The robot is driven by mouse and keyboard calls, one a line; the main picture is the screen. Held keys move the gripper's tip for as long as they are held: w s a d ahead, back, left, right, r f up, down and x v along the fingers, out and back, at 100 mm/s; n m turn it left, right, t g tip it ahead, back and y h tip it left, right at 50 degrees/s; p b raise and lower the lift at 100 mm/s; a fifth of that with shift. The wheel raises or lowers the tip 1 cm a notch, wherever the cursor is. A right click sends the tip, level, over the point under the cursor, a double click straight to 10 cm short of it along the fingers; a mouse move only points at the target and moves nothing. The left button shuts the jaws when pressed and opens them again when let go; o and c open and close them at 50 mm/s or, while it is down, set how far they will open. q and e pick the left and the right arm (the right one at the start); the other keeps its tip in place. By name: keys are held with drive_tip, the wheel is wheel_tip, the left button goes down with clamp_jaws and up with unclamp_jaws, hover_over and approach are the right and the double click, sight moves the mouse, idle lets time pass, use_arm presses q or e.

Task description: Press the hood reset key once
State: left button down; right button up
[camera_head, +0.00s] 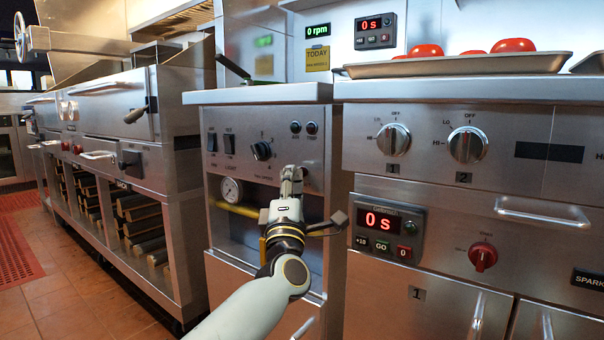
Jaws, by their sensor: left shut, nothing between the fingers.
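The hood control panel (240,170) is on the steel front left of centre. It carries two black rocker switches, a black knob (260,151) and two small dark round lamps or buttons (303,128) at its upper right. My left gripper (291,174) is shut and empty, its tips up against or just in front of the panel's lower right, below the round pair. I cannot tell whether the tips touch the panel. No reset key can be made out; the gripper covers that part of the panel. My right gripper is not in view.
A pressure gauge (231,190) and yellow pipe (238,209) sit in the recess left of my gripper. A timer (388,232) with red digits is to the right, near a burner knob (393,139). A tray (455,66) with tomatoes rests on the counter above.

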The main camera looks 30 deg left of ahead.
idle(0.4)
use_arm(q)
drive_tip(key=shift+s+p, duration=0.35)
drive_tip(key=shift+s, duration=0.4)
drive_tip(key=s, duration=0.1)
drive_tip(key=s+p, duration=0.1)
drive_tip(key=s, duration=0.1)
drive_tip(key=s+p, duration=0.1)
drive_tip(key=s, duration=0.1)
drive_tip(key=shift+a, duration=0.25)
idle(0.6)
